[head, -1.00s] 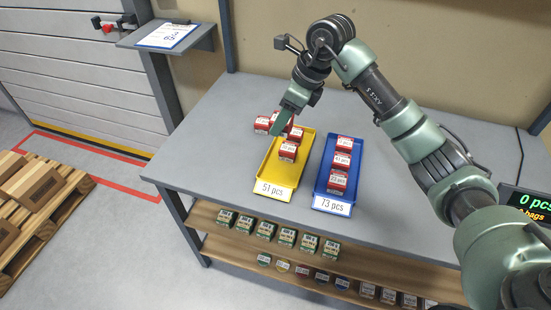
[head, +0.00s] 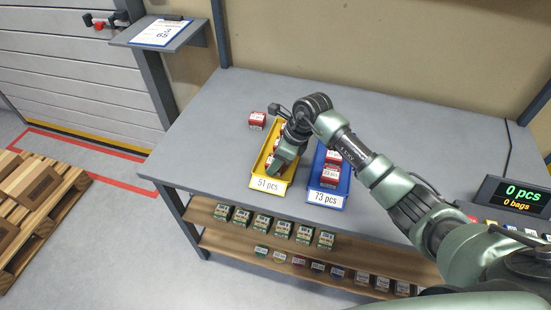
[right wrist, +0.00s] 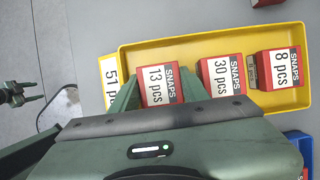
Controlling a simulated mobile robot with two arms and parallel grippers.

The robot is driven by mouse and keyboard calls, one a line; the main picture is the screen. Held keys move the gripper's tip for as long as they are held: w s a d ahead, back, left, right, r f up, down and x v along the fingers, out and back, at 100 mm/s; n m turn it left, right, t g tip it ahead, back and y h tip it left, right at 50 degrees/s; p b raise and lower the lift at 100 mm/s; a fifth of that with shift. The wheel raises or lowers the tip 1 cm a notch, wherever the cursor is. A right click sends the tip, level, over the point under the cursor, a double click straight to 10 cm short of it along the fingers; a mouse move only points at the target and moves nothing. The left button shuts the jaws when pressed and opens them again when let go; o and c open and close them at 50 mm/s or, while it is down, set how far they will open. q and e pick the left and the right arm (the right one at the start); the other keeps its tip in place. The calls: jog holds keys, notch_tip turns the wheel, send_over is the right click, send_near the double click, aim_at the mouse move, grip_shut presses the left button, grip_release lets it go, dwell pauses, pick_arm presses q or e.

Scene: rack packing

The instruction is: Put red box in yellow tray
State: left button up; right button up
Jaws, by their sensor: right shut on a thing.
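The yellow tray (head: 256,180), labelled 51 pcs, lies on the grey table, and it also shows in the right wrist view (right wrist: 140,52). My right gripper (right wrist: 158,88) points down into its front end, shut on a red box (right wrist: 157,84) marked 13 pcs. Two more red boxes, marked 30 pcs (right wrist: 221,73) and 8 pcs (right wrist: 284,68), sit in the tray farther back. In the head view my right arm hides much of the tray. Another red box (head: 257,120) stands on the table behind and left of the tray. A small green pronged part, perhaps my left gripper (right wrist: 32,91), shows at the wrist view's left edge.
A blue tray (head: 330,198) labelled 73 pcs, with red boxes, lies just right of the yellow one. A display (head: 515,195) reads 0 pcs, 0 bags. A shelf (head: 215,239) below holds several small boxes. The table is clear at the left.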

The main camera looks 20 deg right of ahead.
jog(key=shift+f, duration=0.2)
jog(key=o, duration=1.2)
jog(key=shift+r, duration=0.1)
jog(key=shift+c, duration=0.2)
jog(key=shift+r, duration=0.25)
jog(key=shift+d+r, duration=0.2)
jog(key=shift+r, duration=0.05)
jog(key=b+v, duration=0.1)
jog(key=v, duration=1)
jog(key=shift+b, duration=0.35)
jog(key=shift+s, duration=0.15)
